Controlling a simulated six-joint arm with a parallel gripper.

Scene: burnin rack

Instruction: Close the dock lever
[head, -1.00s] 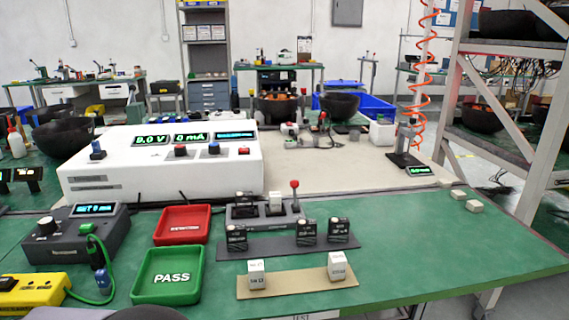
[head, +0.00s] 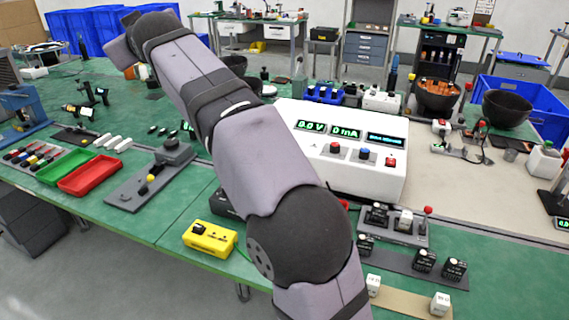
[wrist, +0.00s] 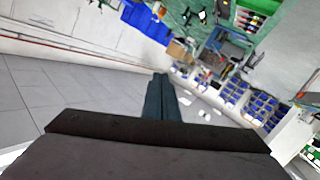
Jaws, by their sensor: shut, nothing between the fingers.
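The dock (head: 413,237) is a dark grey block at the lower right of the head view. It holds a black module (head: 377,213) and a white block (head: 404,220). Its lever (head: 427,211) has a red knob and stands about upright at the dock's right end. My arm rises across the middle of the head view and reaches to the upper left, away from the dock. My gripper (wrist: 160,78) shows in the wrist view with its dark fingers together and empty. The dock and lever are not visible in the wrist view.
A white power console (head: 352,174) stands behind the dock. Black modules sit on a dark strip (head: 399,262) in front, with white blocks on a tan strip (head: 400,300). A yellow box (head: 210,239) lies left of my arm. A red tray (head: 90,175) is farther left.

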